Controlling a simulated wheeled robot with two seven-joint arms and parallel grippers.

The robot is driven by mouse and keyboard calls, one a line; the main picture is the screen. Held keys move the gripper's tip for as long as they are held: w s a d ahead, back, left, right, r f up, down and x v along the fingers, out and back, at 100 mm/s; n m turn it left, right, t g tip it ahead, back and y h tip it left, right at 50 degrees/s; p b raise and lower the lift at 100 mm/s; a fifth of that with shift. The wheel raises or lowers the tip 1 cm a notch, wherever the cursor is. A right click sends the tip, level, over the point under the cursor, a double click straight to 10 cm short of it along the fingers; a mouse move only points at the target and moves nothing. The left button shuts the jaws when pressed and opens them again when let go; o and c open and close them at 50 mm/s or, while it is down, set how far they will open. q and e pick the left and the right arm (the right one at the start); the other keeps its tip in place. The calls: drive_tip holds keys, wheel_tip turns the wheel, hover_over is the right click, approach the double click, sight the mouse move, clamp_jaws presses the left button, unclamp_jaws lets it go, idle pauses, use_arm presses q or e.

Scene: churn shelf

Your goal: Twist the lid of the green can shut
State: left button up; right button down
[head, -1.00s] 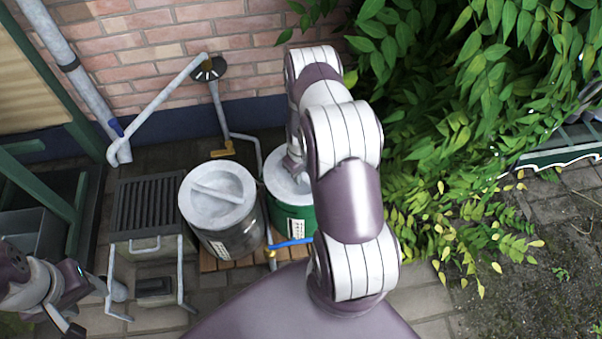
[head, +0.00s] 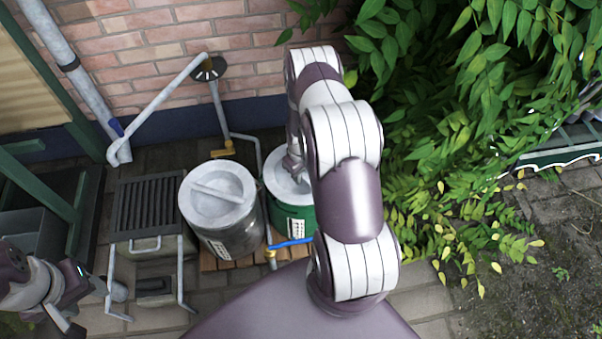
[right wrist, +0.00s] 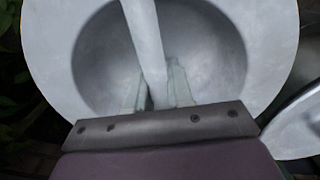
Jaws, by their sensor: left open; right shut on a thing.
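The green can (head: 282,222) stands on wooden slats, partly hidden behind my right arm. Its pale grey lid (head: 276,183) sits on top and also fills much of the right wrist view (right wrist: 52,55). A raised bar handle (right wrist: 146,35) crosses the lid's recess. My right gripper (right wrist: 156,90) is shut on this handle, one finger on each side of it; in the head view it is mostly hidden by my arm. Whether the lid is fully seated cannot be told. My left gripper (head: 88,303) is open and empty at the lower left, away from the can.
A grey can (head: 233,238) with a similar lid stands just left of the green one. A blue-handled tap (head: 290,243) is in front. A slatted rack (head: 150,207) stands left. A brick wall (head: 155,45) is behind, and leafy bushes (head: 450,130) crowd the right.

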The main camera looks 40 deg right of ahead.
idle(0.3)
drive_tip(key=shift+r+n+p, duration=0.1)
drive_tip(key=shift+n+p, duration=0.25)
drive_tip(key=shift+n, duration=1.05)
drive_tip(key=shift+n+p, duration=0.3)
drive_tip(key=shift+n, duration=0.3)
drive_tip(key=shift+w+n, duration=0.1)
drive_tip(key=shift+n, duration=0.7)
drive_tip(key=shift+n, duration=0.4)
drive_tip(key=c, duration=0.9)
unclamp_jaws()
